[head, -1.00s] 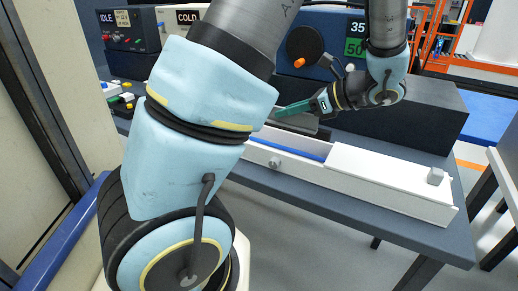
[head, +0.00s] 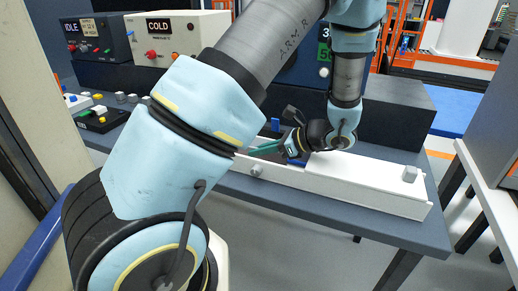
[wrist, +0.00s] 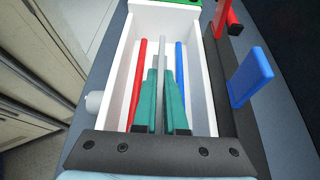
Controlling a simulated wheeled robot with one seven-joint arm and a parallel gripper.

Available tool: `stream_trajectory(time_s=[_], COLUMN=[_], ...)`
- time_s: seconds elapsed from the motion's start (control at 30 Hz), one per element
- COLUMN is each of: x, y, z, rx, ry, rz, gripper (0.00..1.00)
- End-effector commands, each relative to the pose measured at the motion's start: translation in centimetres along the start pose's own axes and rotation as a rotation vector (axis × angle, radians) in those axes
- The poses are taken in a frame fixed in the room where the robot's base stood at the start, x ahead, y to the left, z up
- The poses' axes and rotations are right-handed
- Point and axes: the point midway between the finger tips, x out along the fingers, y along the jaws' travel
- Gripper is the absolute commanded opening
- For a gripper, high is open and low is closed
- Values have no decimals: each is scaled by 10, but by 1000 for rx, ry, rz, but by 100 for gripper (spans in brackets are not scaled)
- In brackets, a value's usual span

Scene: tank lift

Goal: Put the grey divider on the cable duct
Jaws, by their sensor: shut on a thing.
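The grey divider (wrist: 161,60) is a thin upright strip clamped between the teal fingers of my gripper (wrist: 160,78) in the wrist view. The cable duct (wrist: 202,60) is a white open channel around it in that view. The divider lies along the channel, between a red cable (wrist: 138,75) on the left and a blue cable (wrist: 180,60) on the right. I cannot tell whether it touches the duct floor. In the head view, my gripper (head: 262,149) is over the open left part of the duct (head: 285,178); my arm hides the duct's left end.
A white cover (head: 365,178) with a grey knob (head: 410,174) lies over the duct's right part. Beside the duct, a blue plate (wrist: 250,76) and a red plate (wrist: 229,18) stand on a dark strip. Control boxes, one marked COLD (head: 180,38), stand behind.

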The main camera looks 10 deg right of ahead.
Motion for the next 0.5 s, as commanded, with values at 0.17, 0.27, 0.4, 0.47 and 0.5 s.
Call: stream_trajectory(time_s=[0.17,0.27,0.4,0.47,0.5], x=[0,1,1,1,1], y=[0,0,0,0,0], z=[0,-2,-2,-2,-2], rx=[-1,0,0,0,0], ry=[0,0,0,0,0], rz=[0,0,0,0,0], gripper=[0,0,19,26,30])
